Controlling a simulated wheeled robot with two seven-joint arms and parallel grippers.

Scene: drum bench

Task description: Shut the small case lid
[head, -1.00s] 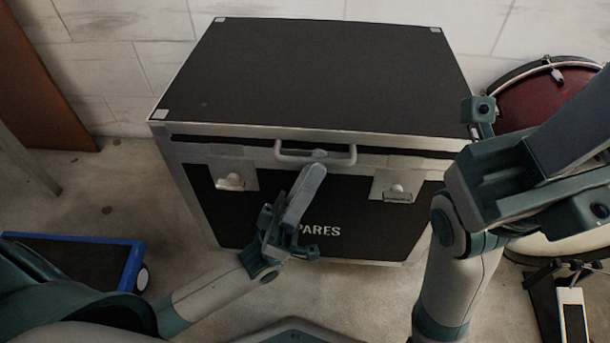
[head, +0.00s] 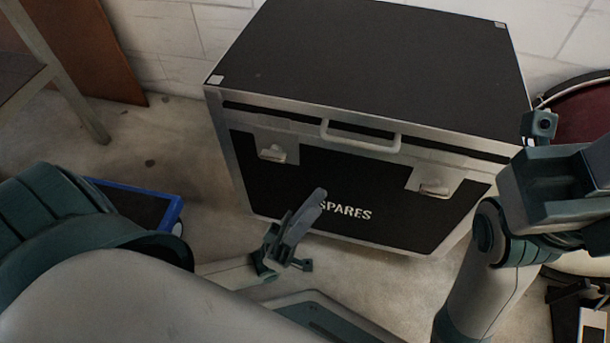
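The black case (head: 282,185) with silver edges and the word SPARES on its front stands on the floor against the wall. Its black lid (head: 370,60) lies down flat over the top, and I see no clear gap at the front seam. A grey handle (head: 360,138) and two latches (head: 277,153) (head: 434,188) are on the front. My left gripper (head: 295,235) is in front of the case's lower front, below the handle, seemingly apart from it. Its finger opening is unclear. My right gripper (head: 590,170) is at the right edge, partly cut off, its opening unclear.
A red drum (head: 582,112) stands right of the case, partly behind my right arm. A blue-edged dolly (head: 135,200) is on the floor at left. A brown board (head: 105,60) leans on the wall. Floor between dolly and case is clear.

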